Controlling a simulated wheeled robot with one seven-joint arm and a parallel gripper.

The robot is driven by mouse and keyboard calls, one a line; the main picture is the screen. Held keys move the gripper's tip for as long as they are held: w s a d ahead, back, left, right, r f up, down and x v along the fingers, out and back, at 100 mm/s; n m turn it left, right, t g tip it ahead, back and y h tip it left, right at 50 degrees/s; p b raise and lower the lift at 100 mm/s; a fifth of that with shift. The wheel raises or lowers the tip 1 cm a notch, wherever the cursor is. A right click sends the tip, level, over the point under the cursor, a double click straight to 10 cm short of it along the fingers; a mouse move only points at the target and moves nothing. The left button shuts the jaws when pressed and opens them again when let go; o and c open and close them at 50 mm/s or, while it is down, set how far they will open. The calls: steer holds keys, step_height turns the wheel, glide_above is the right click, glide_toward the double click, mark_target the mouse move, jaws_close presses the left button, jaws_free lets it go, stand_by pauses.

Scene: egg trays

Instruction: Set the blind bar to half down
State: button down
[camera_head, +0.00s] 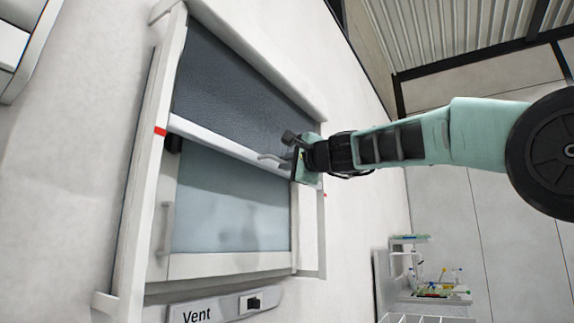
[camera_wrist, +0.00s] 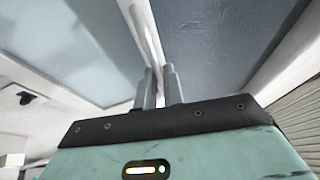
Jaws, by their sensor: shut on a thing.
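The blind has dark grey fabric (camera_head: 225,85) over the upper part of the window, with a white bar (camera_head: 205,136) along its lower edge. The bar's left end is close beside a red mark (camera_head: 160,131) on the left frame. My gripper (camera_head: 284,155) is at the bar's right part, shut on it; the exact grip is small in the head view. In the wrist view the two grey fingers (camera_wrist: 159,88) meet the white bar (camera_wrist: 146,35), with dark fabric (camera_wrist: 215,40) to the right and pale glass (camera_wrist: 80,50) to the left.
The lower window pane (camera_head: 225,210) is uncovered, with a white handle (camera_head: 167,228) at its left. A panel labelled Vent (camera_head: 215,311) with a black switch sits below. A shelf with small items (camera_head: 425,290) stands at lower right.

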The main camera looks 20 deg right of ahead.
steer(key=shift+f+b, duration=1.1)
steer(key=shift+f, duration=0.45)
steer(key=c, duration=1.5)
jaws_free()
steer(key=shift+s, duration=0.1)
steer(key=b+v, duration=0.8)
steer(key=v, duration=0.9)
steer(key=shift+s+d, duration=0.1)
